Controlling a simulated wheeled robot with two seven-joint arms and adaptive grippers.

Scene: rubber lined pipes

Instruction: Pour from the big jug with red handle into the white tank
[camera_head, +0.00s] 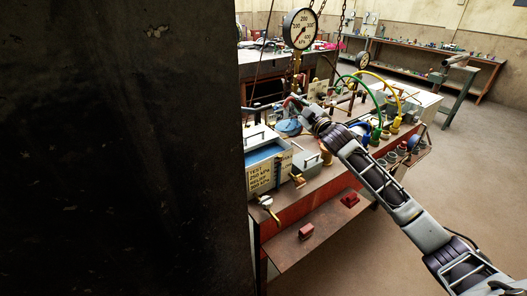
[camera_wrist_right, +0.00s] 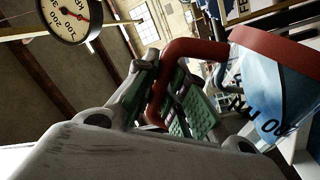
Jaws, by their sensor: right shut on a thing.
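My right gripper (camera_head: 306,113) reaches over the workbench from the right. In the right wrist view its fingers (camera_wrist_right: 168,95) are closed around the red handle (camera_wrist_right: 190,48) of the big jug. The jug (camera_wrist_right: 272,85) is a clear bluish vessel with a red rim and dark markings, cut off by the frame edge. In the head view the jug (camera_head: 289,127) shows small, just behind and right of an open white tank (camera_head: 262,182) with bluish contents and printed lettering. I cannot tell the jug's exact tilt or fill. My left gripper is out of view.
A dark wall or post (camera_head: 120,150) fills the left of the head view. A pressure gauge (camera_head: 300,29) hangs above the bench. Green and yellow hoses (camera_head: 388,82) and fittings crowd its right side. Red blocks (camera_head: 306,232) sit on the lower shelf. Floor at right is clear.

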